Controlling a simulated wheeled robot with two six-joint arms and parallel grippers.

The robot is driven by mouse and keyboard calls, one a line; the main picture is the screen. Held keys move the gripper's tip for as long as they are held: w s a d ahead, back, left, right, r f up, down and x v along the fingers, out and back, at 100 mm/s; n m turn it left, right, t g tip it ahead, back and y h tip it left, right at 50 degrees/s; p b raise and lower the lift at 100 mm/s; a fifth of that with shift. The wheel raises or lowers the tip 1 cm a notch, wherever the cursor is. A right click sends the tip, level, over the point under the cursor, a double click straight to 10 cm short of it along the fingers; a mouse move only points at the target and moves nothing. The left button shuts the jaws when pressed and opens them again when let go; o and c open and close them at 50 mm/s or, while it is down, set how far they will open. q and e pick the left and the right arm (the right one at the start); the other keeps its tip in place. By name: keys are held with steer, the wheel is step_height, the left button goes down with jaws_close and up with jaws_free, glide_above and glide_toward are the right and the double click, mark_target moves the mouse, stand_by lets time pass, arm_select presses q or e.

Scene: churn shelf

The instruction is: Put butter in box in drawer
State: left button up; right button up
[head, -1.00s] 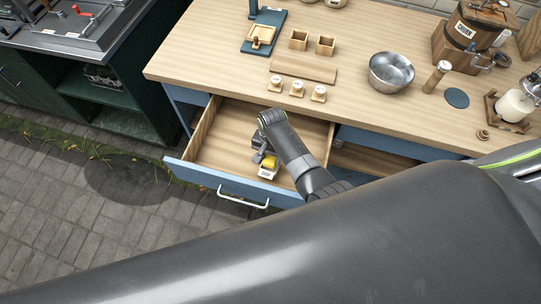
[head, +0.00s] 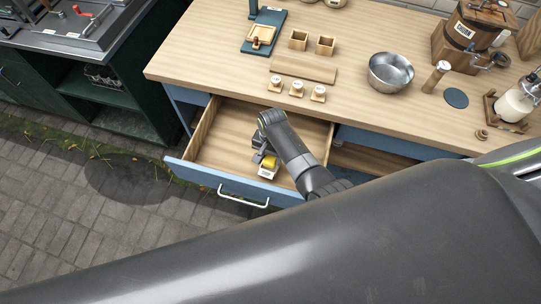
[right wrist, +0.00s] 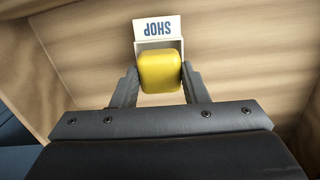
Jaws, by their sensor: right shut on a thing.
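The drawer (head: 217,166) with a blue front is pulled open under the wooden counter. A small white box (head: 268,173) marked SHOP is in the drawer; in the right wrist view its label (right wrist: 158,28) appears upside down. The yellow butter (right wrist: 160,72) overlaps the box's near part there; how deep it sits in the box cannot be told. My right gripper (right wrist: 160,82) is shut on the butter, one finger on each side. In the head view the butter (head: 269,160) shows beside my right gripper (head: 262,158). My left gripper is not in view.
The drawer handle (head: 243,198) faces the paved floor. The counter (head: 215,80) above holds a metal bowl (head: 391,72), several small labelled blocks (head: 297,90), wooden cups (head: 299,40) and a churn (head: 470,30). Most of the drawer's left floor is clear.

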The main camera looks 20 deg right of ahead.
steer(key=shift+f+b, duration=0.65)
steer(key=shift+f, duration=0.25)
steer(key=shift+r+p, duration=0.1)
steer(key=shift+p, duration=0.25)
stand_by(0.4)
steer(key=o, duration=1.1)
steer(key=shift+c, duration=0.2)
steer(key=c, duration=0.4)
steer(key=r+p, duration=0.8)
steer(key=p, duration=0.1)
steer(key=shift+w+d+r, duration=0.2)
steer(key=shift+r, duration=0.15)
